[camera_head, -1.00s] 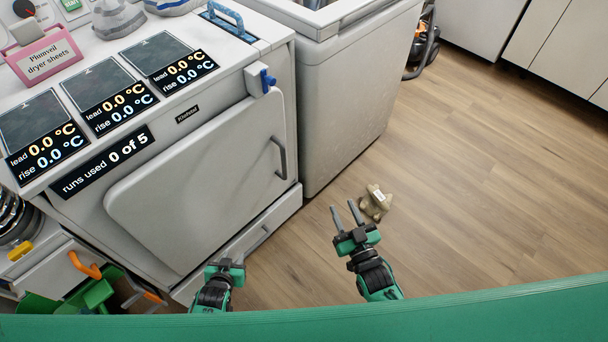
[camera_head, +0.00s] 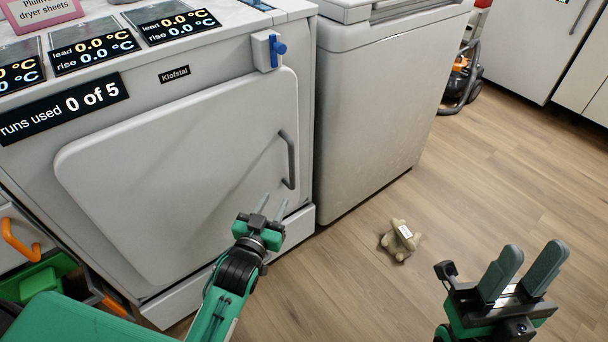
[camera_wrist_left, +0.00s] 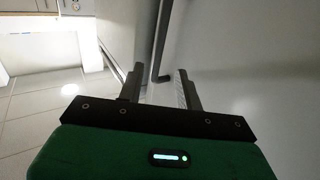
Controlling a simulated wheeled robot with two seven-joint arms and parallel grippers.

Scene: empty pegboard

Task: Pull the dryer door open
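The dryer door (camera_head: 170,170) is a large light-grey panel on the front of the dryer, and it is shut. Its grey vertical bar handle (camera_head: 289,160) is near the door's right edge. In the left wrist view the handle (camera_wrist_left: 157,45) runs down between the fingers' directions, with its bent end near the fingertips. My left gripper (camera_head: 271,208) is open and empty, just below the handle in the head view; contact cannot be told. My right gripper (camera_head: 532,270) is open and empty above the floor at the lower right, away from the dryer.
A blue lever (camera_head: 277,48) sits at the dryer's upper right corner. A white chest-like appliance (camera_head: 380,100) stands right of the dryer. A beige plush-like object (camera_head: 399,241) lies on the wooden floor between my grippers. An orange-handled drawer (camera_head: 20,240) is at the left.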

